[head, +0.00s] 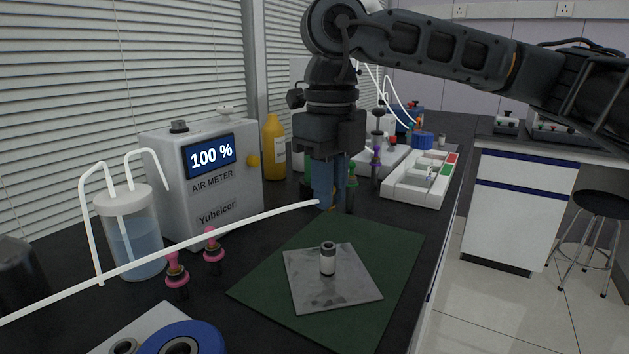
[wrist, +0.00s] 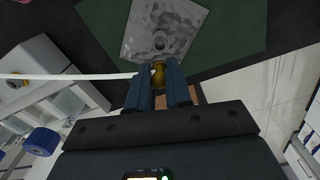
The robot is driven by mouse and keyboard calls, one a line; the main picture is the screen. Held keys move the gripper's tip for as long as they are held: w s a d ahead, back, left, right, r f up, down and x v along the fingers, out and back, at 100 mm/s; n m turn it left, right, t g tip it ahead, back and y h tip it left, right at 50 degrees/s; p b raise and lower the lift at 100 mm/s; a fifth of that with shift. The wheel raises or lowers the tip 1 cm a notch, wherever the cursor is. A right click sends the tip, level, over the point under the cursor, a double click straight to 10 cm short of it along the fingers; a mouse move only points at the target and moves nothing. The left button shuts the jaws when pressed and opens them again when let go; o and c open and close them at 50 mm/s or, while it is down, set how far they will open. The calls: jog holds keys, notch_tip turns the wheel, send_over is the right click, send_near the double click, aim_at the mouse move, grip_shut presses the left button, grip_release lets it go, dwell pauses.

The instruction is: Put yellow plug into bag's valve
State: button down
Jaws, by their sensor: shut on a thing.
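My gripper (head: 327,203) points down above the back edge of the green mat, behind the bag. In the wrist view, my gripper (wrist: 159,78) is shut on the yellow plug (wrist: 158,74). In the head view the fingers hide most of the plug. The silver bag (head: 305,281) lies flat on the mat. Its valve (head: 328,258), a short upright cylinder with a dark top, stands near its middle. The wrist view also shows the bag (wrist: 185,22) and its valve (wrist: 159,43) ahead of the fingertips. The plug is apart from the valve.
A white tube (head: 190,240) runs from the left to near my fingertips. Pink plugs (head: 177,277), green plugs (head: 351,190) and purple plugs (head: 376,165) stand around the green mat (head: 390,252). The air meter (head: 205,185) and a water bottle (head: 133,235) are left. The mat's right side is clear.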

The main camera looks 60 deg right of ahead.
jog(key=b, duration=0.2)
send_over(328, 252)
jog(key=d, duration=0.1)
jog(key=shift+w+f, duration=0.15)
jog(key=shift+f, duration=1.05)
jog(key=shift+w+f, duration=0.1)
jog(key=shift+f, duration=1.1)
jog(key=shift+b, duration=0.35)
jog(key=shift+f+b, duration=0.95)
jog(key=shift+b, duration=0.6)
jog(key=c, duration=1)
grip_release()
jog(key=shift+o, duration=0.2)
jog(key=shift+r+p, duration=0.6)
jog(key=shift+r, duration=3.35)
